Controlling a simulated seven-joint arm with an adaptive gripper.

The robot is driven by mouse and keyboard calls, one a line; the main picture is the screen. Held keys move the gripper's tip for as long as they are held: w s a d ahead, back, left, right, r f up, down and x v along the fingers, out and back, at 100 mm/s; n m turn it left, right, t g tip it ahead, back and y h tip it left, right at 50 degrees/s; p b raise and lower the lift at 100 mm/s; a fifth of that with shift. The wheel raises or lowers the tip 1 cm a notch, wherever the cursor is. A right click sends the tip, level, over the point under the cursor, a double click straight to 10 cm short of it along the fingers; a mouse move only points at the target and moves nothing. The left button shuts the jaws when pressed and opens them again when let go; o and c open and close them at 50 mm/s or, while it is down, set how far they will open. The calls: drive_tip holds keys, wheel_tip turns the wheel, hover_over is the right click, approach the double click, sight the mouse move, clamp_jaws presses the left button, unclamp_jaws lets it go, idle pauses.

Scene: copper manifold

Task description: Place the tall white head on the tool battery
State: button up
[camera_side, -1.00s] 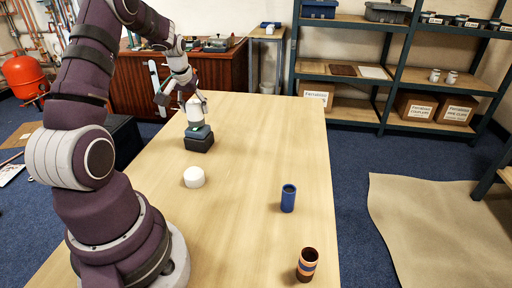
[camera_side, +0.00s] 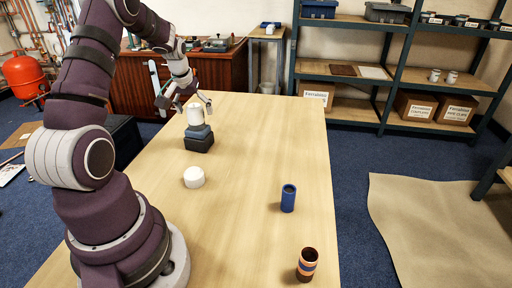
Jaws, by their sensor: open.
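The tall white head (camera_side: 194,114) stands upright on top of the dark tool battery (camera_side: 199,141), with a blue-grey band between them. The battery stands on the table toward its far left part. My gripper (camera_side: 193,105) is open, its fingers spread around the upper part of the white head. Whether a finger touches the head is too small to tell.
A short white cylinder (camera_side: 194,177) sits on the wooden table (camera_side: 250,150) nearer the camera. A blue tube (camera_side: 288,198) and a brown tube with blue and orange bands (camera_side: 307,265) stand along the right side. The table's middle is clear.

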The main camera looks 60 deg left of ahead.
drive_tip(key=v, duration=1.2)
drive_tip(key=w+d+r+m+t+h, duration=0.15)
drive_tip(key=d+m, duration=0.35)
drive_tip(key=d, duration=0.9)
drive_tip(key=s+d+f+m+t+h, duration=0.1)
drive_tip(key=s+d+m, duration=0.4)
drive_tip(key=d, duration=0.5)
drive_tip(key=shift+s+d+h, duration=0.2)
drive_tip(key=shift+s+h, duration=0.35)
